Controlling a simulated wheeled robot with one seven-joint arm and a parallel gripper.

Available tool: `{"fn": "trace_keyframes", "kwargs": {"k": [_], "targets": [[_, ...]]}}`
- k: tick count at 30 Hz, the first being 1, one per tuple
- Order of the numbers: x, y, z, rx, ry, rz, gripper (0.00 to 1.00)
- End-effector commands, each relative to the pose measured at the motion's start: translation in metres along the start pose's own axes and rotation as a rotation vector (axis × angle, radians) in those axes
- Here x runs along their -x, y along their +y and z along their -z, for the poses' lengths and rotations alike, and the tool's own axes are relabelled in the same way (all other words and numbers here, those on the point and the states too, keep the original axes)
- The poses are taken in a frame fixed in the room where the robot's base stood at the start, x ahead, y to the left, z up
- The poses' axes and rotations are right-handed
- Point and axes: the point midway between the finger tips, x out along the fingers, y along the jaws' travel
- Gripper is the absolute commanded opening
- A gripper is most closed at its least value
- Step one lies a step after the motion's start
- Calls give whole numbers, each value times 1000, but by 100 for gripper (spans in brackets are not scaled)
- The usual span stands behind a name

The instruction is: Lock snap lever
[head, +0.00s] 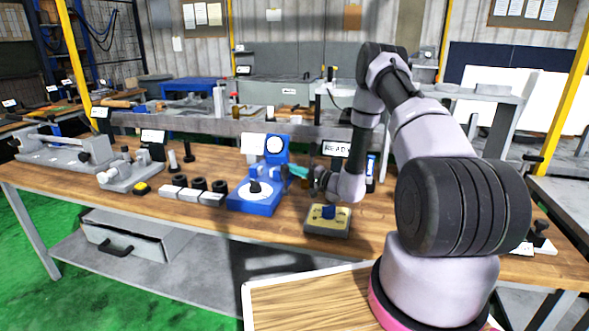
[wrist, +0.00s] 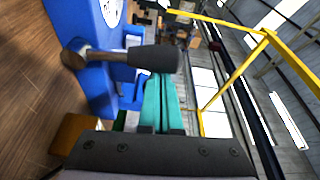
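In the wrist view a lever (wrist: 150,58) with a black grip on a metal rod sticks out from a blue body (wrist: 95,90). In the head view this appears to be the blue gauge device (head: 262,185) with a round white dial, a white disc and a black knob. The lever is hard to make out there. My gripper (head: 297,170) is just right of the blue device. In the wrist view its teal fingers (wrist: 161,103) lie close together with nothing seen between them. The black grip covers their tips, so I cannot tell whether they touch it.
A grey block with a yellowish top and blue knob (head: 328,219) sits in front, below my gripper. Several small grey blocks (head: 192,195) and black rings lie left of the device. A "READY" sign (head: 337,149) stands behind. The bench front centre-left is bare wood.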

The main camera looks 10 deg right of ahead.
Motion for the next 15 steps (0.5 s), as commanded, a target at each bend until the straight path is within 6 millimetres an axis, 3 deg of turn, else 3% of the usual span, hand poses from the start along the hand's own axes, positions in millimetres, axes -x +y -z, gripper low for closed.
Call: {"fn": "trace_keyframes", "kwargs": {"k": [15], "targets": [[8,0,-22,-3,-1,-1,0]]}}
